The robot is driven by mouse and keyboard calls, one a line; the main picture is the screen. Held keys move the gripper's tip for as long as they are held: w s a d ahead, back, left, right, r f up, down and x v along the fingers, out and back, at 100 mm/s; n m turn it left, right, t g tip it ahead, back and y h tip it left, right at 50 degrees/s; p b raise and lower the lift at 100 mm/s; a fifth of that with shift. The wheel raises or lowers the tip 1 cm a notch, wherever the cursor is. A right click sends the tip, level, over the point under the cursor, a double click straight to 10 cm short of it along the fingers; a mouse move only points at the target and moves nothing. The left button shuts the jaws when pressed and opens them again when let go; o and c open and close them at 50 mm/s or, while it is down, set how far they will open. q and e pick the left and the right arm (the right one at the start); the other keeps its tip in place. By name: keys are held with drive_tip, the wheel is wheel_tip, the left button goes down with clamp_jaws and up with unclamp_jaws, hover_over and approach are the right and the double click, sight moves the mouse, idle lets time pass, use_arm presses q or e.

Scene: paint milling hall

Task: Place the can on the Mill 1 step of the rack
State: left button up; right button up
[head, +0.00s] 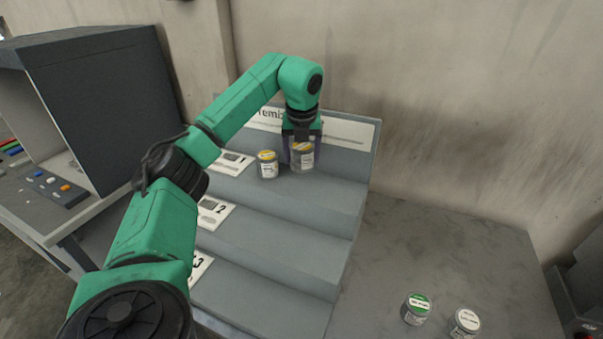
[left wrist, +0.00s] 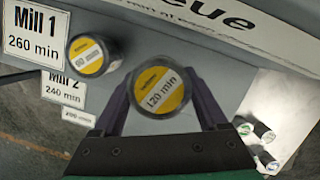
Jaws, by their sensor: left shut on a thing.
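My left gripper (head: 302,146) is shut on a can (head: 303,160) with a yellow lid label. The left wrist view shows that can (left wrist: 159,92) between the two fingers, its lid reading "120 min". It is at the top step of the grey stepped rack (head: 325,191); I cannot tell whether its base touches the step. In the left wrist view the Mill 1 label (left wrist: 35,35) reads "260 min"; in the head view this label (head: 232,163) marks the top step. My right gripper is not in view.
Another yellow-lidded can (head: 267,165) stands on the top step, left of the held can. The Mill 2 step (head: 290,234) and the lowest step look empty. A green-lidded can (head: 416,308) and a white-lidded can (head: 465,322) stand on the table (head: 450,245) at right.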

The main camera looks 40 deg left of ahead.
sight(302, 182)
use_arm(q)
wheel_tip(302, 182, down, 4)
drive_tip(key=shift+s+d+f+p, duration=0.1)
drive_tip(key=shift+p, duration=0.3)
drive_tip(key=shift+d+f, duration=0.15)
drive_tip(key=shift+f, duration=0.25)
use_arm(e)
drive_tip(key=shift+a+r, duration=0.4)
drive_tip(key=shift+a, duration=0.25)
use_arm(q)
drive_tip(key=shift+f, duration=0.1)
